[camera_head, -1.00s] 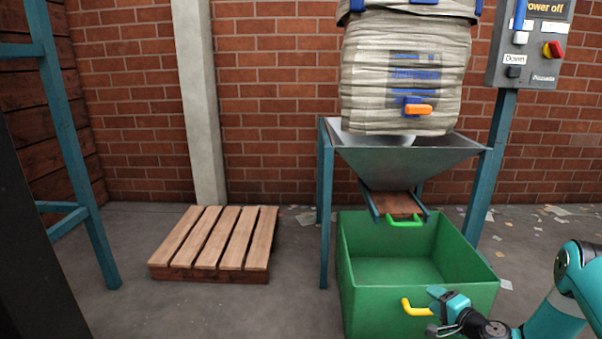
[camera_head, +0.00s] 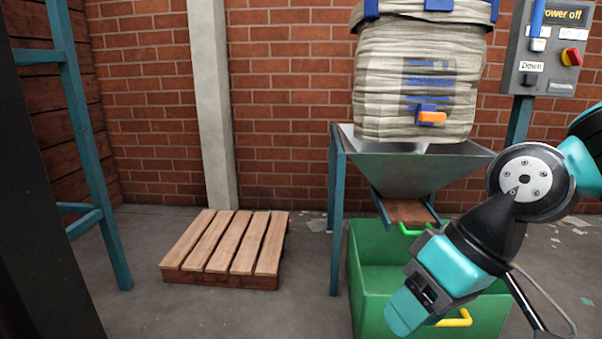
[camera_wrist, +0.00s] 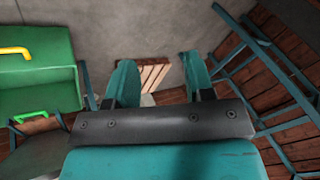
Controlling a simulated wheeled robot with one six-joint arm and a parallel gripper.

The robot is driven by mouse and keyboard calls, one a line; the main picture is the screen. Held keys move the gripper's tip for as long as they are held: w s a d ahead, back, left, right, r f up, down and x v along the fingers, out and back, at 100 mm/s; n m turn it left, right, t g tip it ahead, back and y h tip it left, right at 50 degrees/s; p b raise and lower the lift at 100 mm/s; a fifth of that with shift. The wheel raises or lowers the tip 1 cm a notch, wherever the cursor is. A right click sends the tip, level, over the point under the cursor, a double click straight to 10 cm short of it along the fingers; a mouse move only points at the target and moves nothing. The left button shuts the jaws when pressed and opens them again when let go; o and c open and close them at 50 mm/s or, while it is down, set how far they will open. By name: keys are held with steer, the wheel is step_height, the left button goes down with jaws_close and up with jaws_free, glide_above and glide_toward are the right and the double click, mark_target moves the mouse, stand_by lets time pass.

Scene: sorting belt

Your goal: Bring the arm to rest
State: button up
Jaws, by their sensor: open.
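My gripper (camera_wrist: 158,82) shows in the wrist view with its two teal fingers spread apart and nothing between them. In the head view my gripper (camera_head: 403,312) hangs at the lower right, in front of the green bin (camera_head: 362,270), with its fingers pointing down and left. My arm covers much of the bin's right side. The bin also shows at the left of the wrist view (camera_wrist: 45,60). I cannot tell whether the gripper touches the bin.
A grey hopper (camera_head: 410,165) stands over the bin under a large bulk bag (camera_head: 395,75). A green handle (camera_head: 415,229) is on the hopper's slide and a yellow handle (camera_head: 455,318) on the bin. A wooden pallet (camera_head: 228,245) lies left. A control box (camera_head: 545,50) stands right.

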steer(key=s+d+r+n+h+p, duration=0.1)
steer(key=s+d+r, duration=0.1)
steer(key=s, duration=0.5)
step_height(320, 180, up, 30)
steer(key=p, duration=3.1)
steer(key=shift+a+r+g, duration=0.15)
steer(key=shift+r+g, duration=0.1)
steer(key=shift+g, duration=0.05)
